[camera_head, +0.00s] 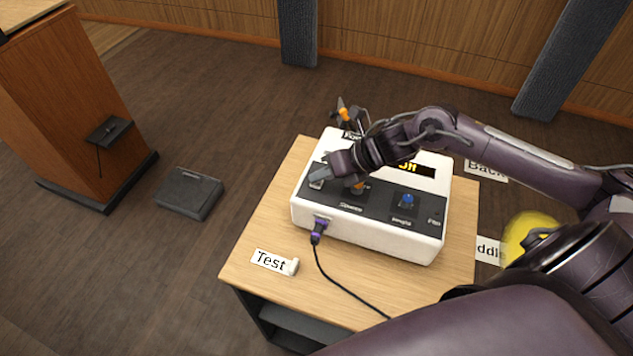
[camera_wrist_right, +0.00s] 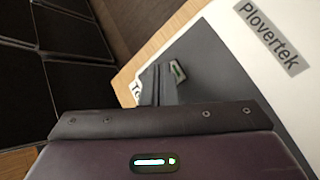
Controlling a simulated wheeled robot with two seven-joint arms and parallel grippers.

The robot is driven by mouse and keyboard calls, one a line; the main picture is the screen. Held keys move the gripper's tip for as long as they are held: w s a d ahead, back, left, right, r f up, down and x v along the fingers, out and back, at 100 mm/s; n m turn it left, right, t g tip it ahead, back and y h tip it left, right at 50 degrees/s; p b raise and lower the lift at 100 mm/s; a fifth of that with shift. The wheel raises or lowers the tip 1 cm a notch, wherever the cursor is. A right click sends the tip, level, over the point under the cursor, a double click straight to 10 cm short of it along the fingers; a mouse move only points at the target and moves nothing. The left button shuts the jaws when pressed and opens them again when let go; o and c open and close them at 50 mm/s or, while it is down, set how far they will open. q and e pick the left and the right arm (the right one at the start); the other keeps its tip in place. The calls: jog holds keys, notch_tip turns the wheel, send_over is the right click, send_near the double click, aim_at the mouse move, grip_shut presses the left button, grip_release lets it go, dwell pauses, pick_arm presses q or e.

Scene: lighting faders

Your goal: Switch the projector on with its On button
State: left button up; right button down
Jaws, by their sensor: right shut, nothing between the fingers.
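A white control box (camera_head: 385,238) with a dark top panel stands on a wooden table. My right gripper (camera_head: 318,174) is shut and empty, low over the left end of the panel. A small pale part (camera_head: 316,185) shows just below its fingertips; I cannot read whether it is the On button. In the right wrist view, the closed fingers (camera_wrist_right: 159,85) are over the dark panel, beside a small light-marked part (camera_wrist_right: 178,70); contact cannot be told. An orange-lit display (camera_head: 407,167) is partly behind my right arm. No projector is clearly identifiable. My left gripper is not in view.
A blue knob (camera_head: 407,200) is at the panel's right. A purple plug (camera_head: 319,230) with a black cable is at the box's front. A "Test" card (camera_head: 270,260) lies on the table. A wooden lectern (camera_head: 60,100) and a dark floor box (camera_head: 190,192) stand left.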

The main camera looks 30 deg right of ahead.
aim_at(322, 184)
dwell(0.5)
jog(key=shift+r, duration=0.3)
jog(key=shift+r, duration=0.1)
jog(key=shift+r+p, duration=1.9)
jog(key=shift+r, duration=1.05)
jog(key=shift+f, duration=0.1)
